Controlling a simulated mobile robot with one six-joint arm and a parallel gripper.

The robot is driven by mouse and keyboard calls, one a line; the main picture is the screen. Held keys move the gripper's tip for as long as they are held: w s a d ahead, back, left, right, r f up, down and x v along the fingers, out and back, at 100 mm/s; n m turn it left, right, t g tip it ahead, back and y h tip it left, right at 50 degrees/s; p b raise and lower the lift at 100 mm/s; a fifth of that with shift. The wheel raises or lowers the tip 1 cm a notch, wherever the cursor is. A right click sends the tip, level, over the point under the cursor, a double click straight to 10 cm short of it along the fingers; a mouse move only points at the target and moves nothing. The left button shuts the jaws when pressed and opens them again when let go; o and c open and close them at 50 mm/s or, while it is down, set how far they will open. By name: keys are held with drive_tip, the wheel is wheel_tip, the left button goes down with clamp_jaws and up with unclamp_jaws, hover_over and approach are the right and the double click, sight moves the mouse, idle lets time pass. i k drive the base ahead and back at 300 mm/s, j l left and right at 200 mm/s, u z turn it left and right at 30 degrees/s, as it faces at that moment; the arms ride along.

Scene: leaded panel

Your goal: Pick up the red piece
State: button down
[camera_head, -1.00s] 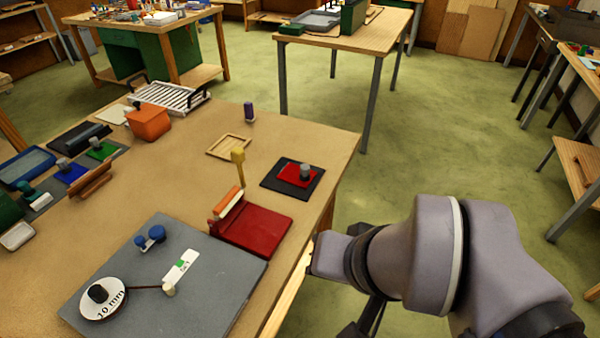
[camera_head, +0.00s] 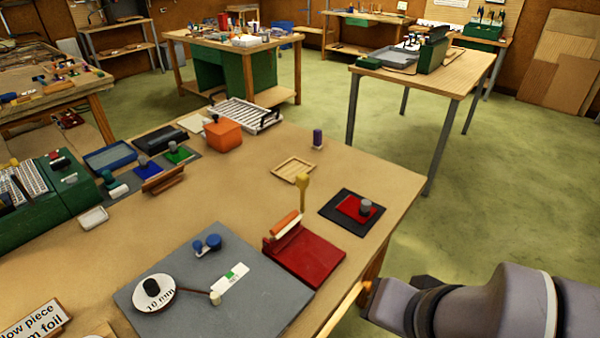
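The red piece (camera_head: 352,206) is a flat red square with a grey knob on top. It lies on a dark square mat (camera_head: 335,216) near the right edge of the workbench. My arm (camera_head: 480,300) reaches in from the lower right, beyond the bench edge and apart from the red piece. The fingers of my gripper do not show clearly. Nothing covers the red piece.
A grey board (camera_head: 190,315), a wooden frame (camera_head: 281,172), an orange box (camera_head: 222,135) and blue and green pieces share the workbench. Green floor lies right.

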sight(361, 211)
drive_tip(key=i+l+u, duration=0.55)
drive_tip(key=i+l, duration=0.35)
drive_tip(key=l, duration=0.05)
